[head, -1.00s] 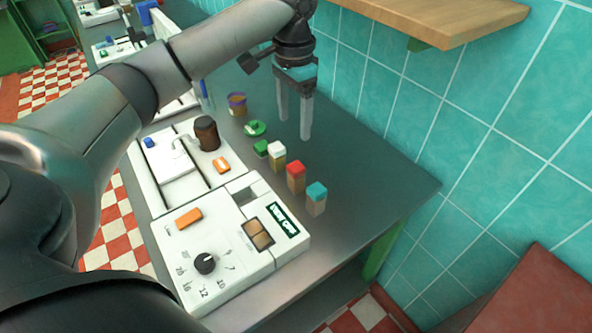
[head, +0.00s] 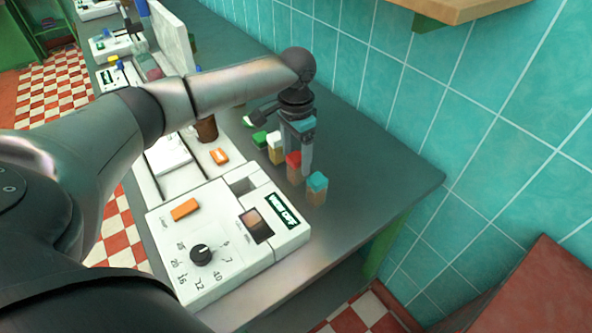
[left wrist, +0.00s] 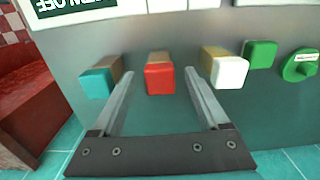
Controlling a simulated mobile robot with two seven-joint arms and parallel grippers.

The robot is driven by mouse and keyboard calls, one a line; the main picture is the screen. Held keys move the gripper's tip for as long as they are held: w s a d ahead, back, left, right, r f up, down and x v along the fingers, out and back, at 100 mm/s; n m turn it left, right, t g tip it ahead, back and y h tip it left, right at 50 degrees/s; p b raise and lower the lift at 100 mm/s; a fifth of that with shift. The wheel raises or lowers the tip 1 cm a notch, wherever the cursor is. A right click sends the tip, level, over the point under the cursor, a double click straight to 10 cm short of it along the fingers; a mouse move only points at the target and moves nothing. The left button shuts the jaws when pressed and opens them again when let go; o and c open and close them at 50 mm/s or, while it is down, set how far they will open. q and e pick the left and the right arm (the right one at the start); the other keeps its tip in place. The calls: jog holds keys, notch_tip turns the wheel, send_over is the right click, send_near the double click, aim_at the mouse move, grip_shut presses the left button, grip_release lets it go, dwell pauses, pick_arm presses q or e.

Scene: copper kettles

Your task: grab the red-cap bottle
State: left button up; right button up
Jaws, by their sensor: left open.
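The red-cap bottle (head: 294,172) stands in a row of small square bottles on the grey counter. My left gripper (head: 303,160) is low over the row, close to this bottle, and hides part of it in the head view. In the left wrist view the red cap (left wrist: 160,80) shows between the two open fingers, with a gap on each side. Neither finger visibly touches it. The bottle's tan body shows behind the cap. My right gripper is in neither view.
A teal-cap bottle (head: 317,188) stands on one side of the red-cap bottle, a white-cap bottle (head: 275,146) and a green-cap bottle (head: 259,140) on the other. A white machine (head: 225,240) lies left of the row. The tiled wall (head: 480,110) rises on the right.

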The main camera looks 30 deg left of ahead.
pick_arm(q)
jog(key=shift+f, duration=0.5)
grip_shut()
dwell(0.3)
